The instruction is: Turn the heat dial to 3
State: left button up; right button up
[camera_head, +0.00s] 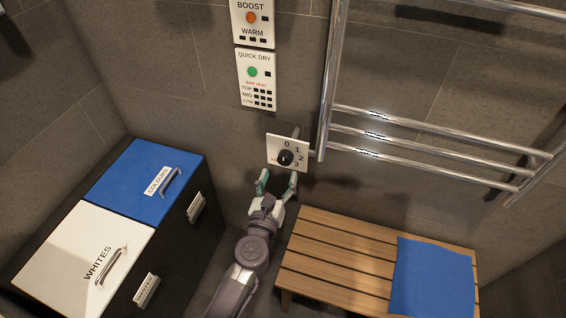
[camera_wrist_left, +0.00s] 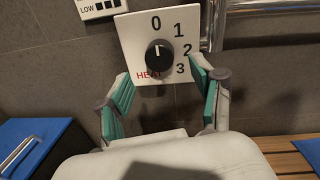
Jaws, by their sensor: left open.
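The heat dial is a round black knob (camera_head: 285,158) on a white plate marked 0, 1, 2, 3 and HEAT, mounted below the wall panels. In the left wrist view the knob (camera_wrist_left: 159,56) has a pale mark that points up, towards the 0. The 3 is at the plate's lower right. My left gripper (camera_head: 279,176) is open just below and in front of the plate. In the left wrist view its green-padded fingers (camera_wrist_left: 161,77) stand to either side of the knob's lower part, with visible gaps and nothing between them. My right gripper is not seen.
A chrome towel rail (camera_head: 328,85) rises close to the plate's right side. A slatted wooden bench (camera_head: 335,255) with a blue towel (camera_head: 433,277) stands below right. A hamper with blue (camera_head: 135,190) and white (camera_head: 75,245) lids stands left. Button panels (camera_head: 257,80) are above the dial.

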aim_at(284, 163)
pick_arm(q)
jog(key=x, duration=0.4)
jog(key=shift+w, duration=0.1)
jog(key=shift+w+d, duration=0.15)
jog(key=shift+w, duration=0.25)
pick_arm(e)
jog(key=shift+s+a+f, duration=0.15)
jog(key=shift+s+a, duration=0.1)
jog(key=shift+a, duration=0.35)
pick_arm(q)
jog(key=c, duration=1.1)
jog(key=shift+c, duration=0.2)
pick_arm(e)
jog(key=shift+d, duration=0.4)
